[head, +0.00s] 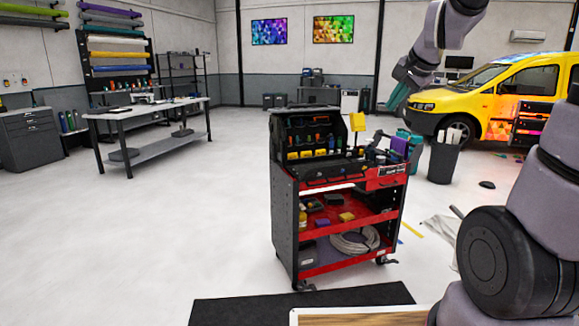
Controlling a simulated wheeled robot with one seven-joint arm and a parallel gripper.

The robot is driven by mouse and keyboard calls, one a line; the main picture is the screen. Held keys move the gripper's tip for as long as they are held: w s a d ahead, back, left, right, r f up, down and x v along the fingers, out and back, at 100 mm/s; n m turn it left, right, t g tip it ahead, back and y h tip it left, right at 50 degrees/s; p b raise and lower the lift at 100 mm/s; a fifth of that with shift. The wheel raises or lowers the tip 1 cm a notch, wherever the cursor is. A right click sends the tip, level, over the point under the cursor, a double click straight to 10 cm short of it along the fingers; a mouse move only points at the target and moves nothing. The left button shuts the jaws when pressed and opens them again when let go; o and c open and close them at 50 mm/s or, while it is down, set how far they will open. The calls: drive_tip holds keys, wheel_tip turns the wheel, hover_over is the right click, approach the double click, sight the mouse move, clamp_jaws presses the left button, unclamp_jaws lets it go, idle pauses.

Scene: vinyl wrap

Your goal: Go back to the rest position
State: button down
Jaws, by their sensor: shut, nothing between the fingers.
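My arm rises at the right edge of the head view, leaves the frame at the top and comes back down into it at the upper right. My gripper (394,101) is at the low end of that part, small and pointing down and to the left. It is shut and holds nothing. It shows in front of the far floor, above and to the right of the tool cart in the picture, apart from the cart.
A red and black tool cart (285,225) stands ahead, loaded with tools. Beyond it are a dark bin (443,162) and a yellow van (480,100). A workbench (150,108) stands at the left. The floor (130,230) left of the cart is clear.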

drive_tip(key=s+a+r+n+g, duration=0.1)
drive_tip(key=s+n, duration=0.6)
drive_tip(key=s, duration=1.4)
drive_tip(key=shift+a+r, duration=0.25)
drive_tip(key=shift+a, duration=0.35)
drive_tip(key=shift+s, duration=0.15)
